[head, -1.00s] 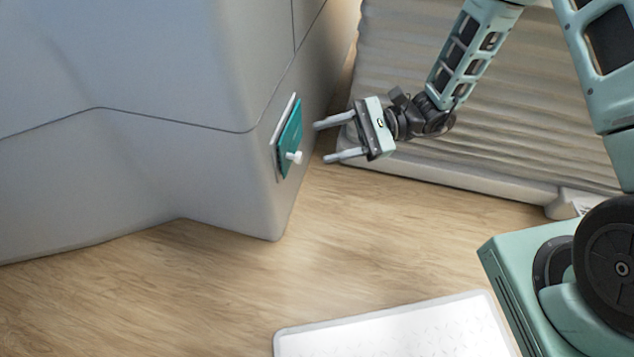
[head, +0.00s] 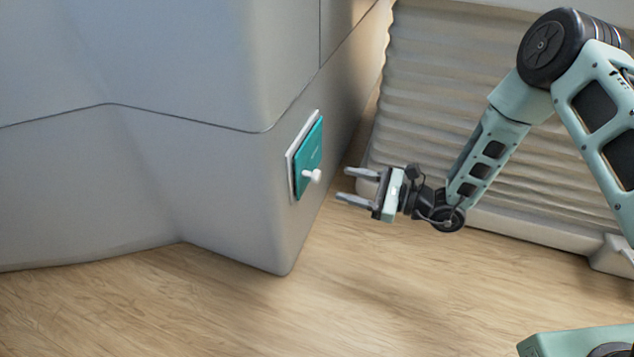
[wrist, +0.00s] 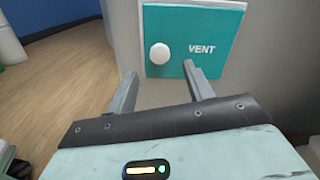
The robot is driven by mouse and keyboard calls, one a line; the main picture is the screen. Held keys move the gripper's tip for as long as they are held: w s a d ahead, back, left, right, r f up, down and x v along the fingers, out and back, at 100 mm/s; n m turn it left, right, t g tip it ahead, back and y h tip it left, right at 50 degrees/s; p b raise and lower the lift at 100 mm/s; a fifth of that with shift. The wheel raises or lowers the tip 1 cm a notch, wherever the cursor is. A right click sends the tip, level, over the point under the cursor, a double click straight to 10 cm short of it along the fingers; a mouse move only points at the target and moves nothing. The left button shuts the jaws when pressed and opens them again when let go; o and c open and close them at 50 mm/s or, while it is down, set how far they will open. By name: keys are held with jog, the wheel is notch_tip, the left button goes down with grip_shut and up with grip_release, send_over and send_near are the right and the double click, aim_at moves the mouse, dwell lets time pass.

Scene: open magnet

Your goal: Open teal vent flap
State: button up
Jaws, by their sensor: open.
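The teal vent flap (head: 309,158) is on the side face of the large grey housing (head: 220,190), in a pale frame. A white round knob (head: 313,176) sticks out near its lower edge. In the wrist view the flap (wrist: 205,22) carries the word VENT and its knob (wrist: 160,53) is at the left. The flap looks closed against its frame. My gripper (head: 346,184) is open and empty, to the right of the knob and apart from it. In the wrist view its fingertips (wrist: 157,72) point toward the flap's lower part, just below the knob.
A ribbed pale panel (head: 450,90) stands behind my arm. Wood floor (head: 200,310) lies clear in front of the housing. The housing's lower corner (head: 285,268) juts out below the flap.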

aim_at(320, 177)
jog(key=b+x, duration=0.2)
jog(key=x, duration=0.5)
jog(key=shift+a+f+b, duration=0.2)
jog(key=shift+a+b, duration=0.05)
jog(key=shift+b, duration=0.15)
jog(key=shift+w+a+r, duration=0.15)
jog(key=shift+w+a, duration=0.1)
jog(key=shift+a, duration=0.25)
grip_shut()
